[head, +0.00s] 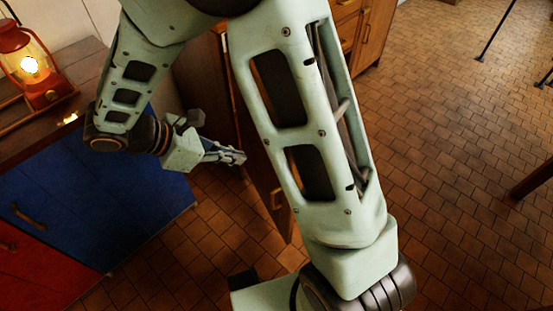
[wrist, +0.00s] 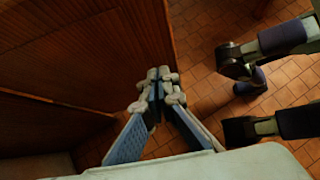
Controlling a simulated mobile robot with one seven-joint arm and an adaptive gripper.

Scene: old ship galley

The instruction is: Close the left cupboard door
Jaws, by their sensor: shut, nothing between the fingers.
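A wooden cupboard door (head: 262,172) stands open in the head view, jutting out over the tiled floor. A handle (head: 276,199) shows near its lower outer edge. My arm crosses in front and hides much of the door and the cupboard behind. My gripper (head: 240,157) is shut and empty, with its fingertips close to the left face of the door; I cannot tell whether they touch.
A blue cabinet (head: 95,205) and a red cabinet (head: 40,265) stand at the left, under a wooden top with a lit red lantern (head: 30,65). Wooden drawers (head: 347,25) stand at the top. The tiled floor (head: 450,130) at the right is largely open.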

